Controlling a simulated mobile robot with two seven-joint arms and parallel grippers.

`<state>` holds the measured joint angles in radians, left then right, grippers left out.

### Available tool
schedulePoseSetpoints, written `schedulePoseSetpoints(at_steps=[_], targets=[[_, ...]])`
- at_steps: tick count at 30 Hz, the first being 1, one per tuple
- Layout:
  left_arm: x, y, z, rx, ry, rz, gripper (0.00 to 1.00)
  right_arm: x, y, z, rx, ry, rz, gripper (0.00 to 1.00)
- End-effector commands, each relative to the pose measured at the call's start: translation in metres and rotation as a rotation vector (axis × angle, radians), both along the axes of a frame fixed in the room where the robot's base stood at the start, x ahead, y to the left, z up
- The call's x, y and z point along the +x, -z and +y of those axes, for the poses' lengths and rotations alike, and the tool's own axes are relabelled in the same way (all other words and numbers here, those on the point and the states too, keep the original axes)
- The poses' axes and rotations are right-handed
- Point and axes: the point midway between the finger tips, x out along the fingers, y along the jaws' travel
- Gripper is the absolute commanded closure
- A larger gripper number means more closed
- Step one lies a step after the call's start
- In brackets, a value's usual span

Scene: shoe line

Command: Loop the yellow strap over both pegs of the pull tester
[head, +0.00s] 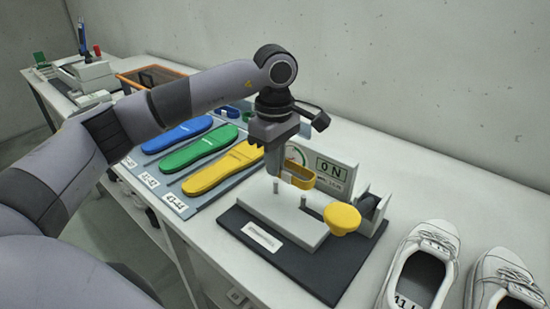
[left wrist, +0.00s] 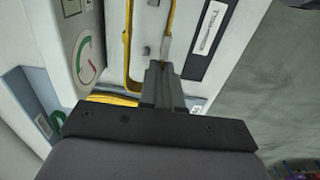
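The yellow strap (head: 301,181) is a closed loop. My left gripper (head: 275,172) points down over the pull tester and is shut on one side of the strap near its end; in the left wrist view the fingers (left wrist: 160,82) meet at the yellow band (left wrist: 127,45). The pull tester's white block (head: 262,208) carries two short grey pegs, one peg (head: 276,186) by the gripper and one peg (head: 303,201) nearer the yellow knob (head: 342,218). The strap appears to hang above the pegs. In the wrist view both pegs show between its two sides. My right gripper is not in view.
A display (head: 333,170) reading 0 N stands behind the pegs. Blue, green and yellow insoles (head: 222,168) lie to the left. White shoes (head: 425,262) stand at the right. An orange-rimmed bin (head: 150,76) is farther back. The table edge runs along the front.

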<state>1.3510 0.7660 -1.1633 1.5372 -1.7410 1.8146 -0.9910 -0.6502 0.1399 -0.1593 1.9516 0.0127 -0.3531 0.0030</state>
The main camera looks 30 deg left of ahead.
Motion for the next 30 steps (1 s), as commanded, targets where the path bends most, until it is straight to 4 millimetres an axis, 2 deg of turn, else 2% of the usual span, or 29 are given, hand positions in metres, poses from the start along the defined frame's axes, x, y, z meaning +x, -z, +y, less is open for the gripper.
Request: schedulePoseSetpoints(at_steps=[1, 21, 30], targets=[[0.0, 0.007, 0.0, 0.0, 0.0, 0.001, 1.0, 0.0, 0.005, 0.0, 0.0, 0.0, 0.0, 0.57], [0.0, 0.054, 0.0, 0.001, 0.001, 0.0, 1.0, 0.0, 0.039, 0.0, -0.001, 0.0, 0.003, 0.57], [0.0, 0.067, 0.0, 0.001, 0.001, 0.0, 1.0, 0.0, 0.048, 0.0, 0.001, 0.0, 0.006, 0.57]])
